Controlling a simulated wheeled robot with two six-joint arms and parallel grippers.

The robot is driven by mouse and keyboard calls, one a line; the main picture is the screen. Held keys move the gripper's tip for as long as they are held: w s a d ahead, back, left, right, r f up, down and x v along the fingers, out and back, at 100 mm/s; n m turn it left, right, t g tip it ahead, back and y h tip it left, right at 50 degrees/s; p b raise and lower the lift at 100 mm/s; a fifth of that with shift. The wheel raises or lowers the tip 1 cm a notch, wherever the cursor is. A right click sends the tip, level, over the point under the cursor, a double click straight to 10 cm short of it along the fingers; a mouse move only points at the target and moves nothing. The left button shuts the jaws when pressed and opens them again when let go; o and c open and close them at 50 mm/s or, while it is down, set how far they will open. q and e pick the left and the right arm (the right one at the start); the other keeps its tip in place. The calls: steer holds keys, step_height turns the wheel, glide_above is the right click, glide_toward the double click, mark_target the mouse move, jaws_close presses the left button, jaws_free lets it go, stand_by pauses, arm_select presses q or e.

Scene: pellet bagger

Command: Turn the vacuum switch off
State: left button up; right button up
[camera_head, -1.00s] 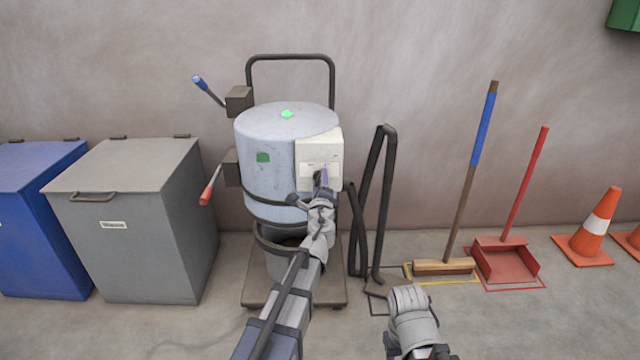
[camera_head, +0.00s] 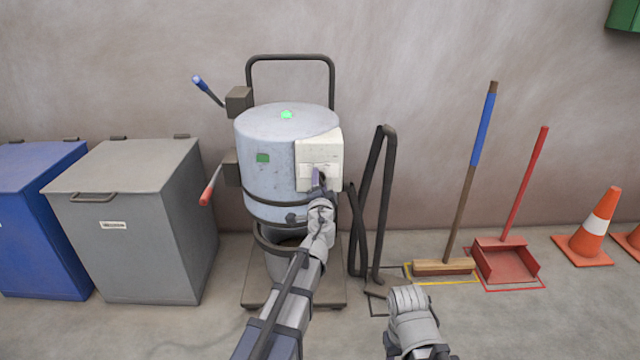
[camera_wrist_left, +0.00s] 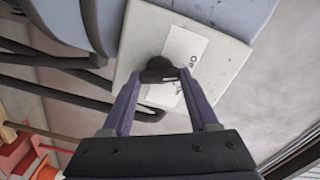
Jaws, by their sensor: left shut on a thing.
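The vacuum (camera_head: 285,135) is a light blue-grey drum with a green light (camera_head: 287,114) on top. A cream switch box (camera_head: 319,147) is fixed to its right front. In the left wrist view, the dark switch knob (camera_wrist_left: 157,68) sits on the box beside a white label with small lettering. My left gripper (camera_wrist_left: 158,76) is at the box with its two purple fingers shut on the knob. In the head view, my left gripper (camera_head: 318,178) covers the knob. My right arm shows at the lower right, but its fingertips cannot be made out.
A blue lever (camera_head: 200,83) and a red lever (camera_head: 207,192) stick out left of the drum. Grey (camera_head: 130,220) and blue (camera_head: 40,225) bins stand at left. A black hose (camera_head: 372,200), broom (camera_head: 465,190), red dustpan (camera_head: 505,260) and cone (camera_head: 590,230) are at right.

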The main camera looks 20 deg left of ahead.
arm_select(q)
steer(key=shift+n, duration=0.7)
steer(key=o, duration=1.4)
steer(key=shift+s, duration=0.1)
steer(key=v, duration=0.7)
steer(key=shift+s+d, duration=0.1)
steer(key=shift+s, duration=0.25)
